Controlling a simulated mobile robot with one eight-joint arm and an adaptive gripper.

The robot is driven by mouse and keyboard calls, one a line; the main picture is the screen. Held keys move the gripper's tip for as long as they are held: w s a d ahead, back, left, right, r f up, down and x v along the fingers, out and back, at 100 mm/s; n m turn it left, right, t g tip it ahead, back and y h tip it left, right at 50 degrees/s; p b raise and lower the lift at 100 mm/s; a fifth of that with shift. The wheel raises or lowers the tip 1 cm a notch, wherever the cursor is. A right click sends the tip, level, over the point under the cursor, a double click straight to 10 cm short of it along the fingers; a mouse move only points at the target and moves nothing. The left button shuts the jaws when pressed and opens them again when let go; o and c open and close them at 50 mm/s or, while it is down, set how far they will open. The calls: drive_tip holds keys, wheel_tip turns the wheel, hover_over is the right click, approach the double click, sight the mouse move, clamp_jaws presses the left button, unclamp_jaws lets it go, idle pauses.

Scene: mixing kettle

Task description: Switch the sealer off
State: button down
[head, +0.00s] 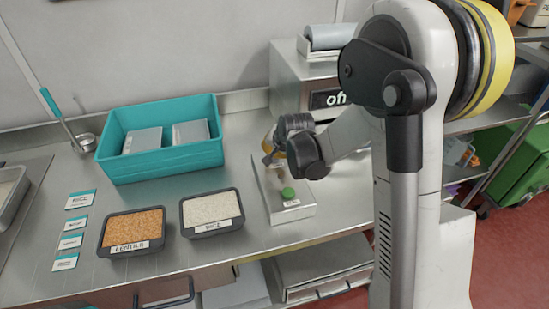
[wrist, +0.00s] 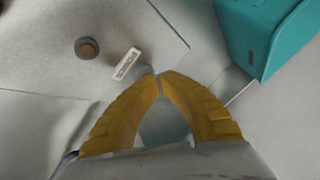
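The sealer appears to be the grey box machine (head: 290,85) at the back of the counter, with a roll on top. A dark sign (head: 326,98) on its front begins with "of"; my arm hides the rest. In front lies a low pale unit (head: 293,213) with a green button (head: 288,193). My gripper (head: 270,158) is low over this unit's rear part, partly hidden by my wrist. In the wrist view my yellow fingers (wrist: 161,75) meet at the tips, beside a grey round part (wrist: 143,71). A small label (wrist: 126,63) and a dark-ringed brown button (wrist: 87,47) are nearby.
A teal bin (head: 160,165) with pale packs stands left of my gripper; its corner shows in the wrist view (wrist: 262,40). Trays of lentils (head: 132,228) and rice (head: 211,212) sit toward the counter's front, with several label cards (head: 80,199) further left.

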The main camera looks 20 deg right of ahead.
idle(0.4)
drive_tip(key=shift+r+p, duration=0.55)
drive_tip(key=shift+r, duration=0.3)
drive_tip(key=shift+r+p, duration=1.65)
drive_tip(key=shift+r, duration=0.85)
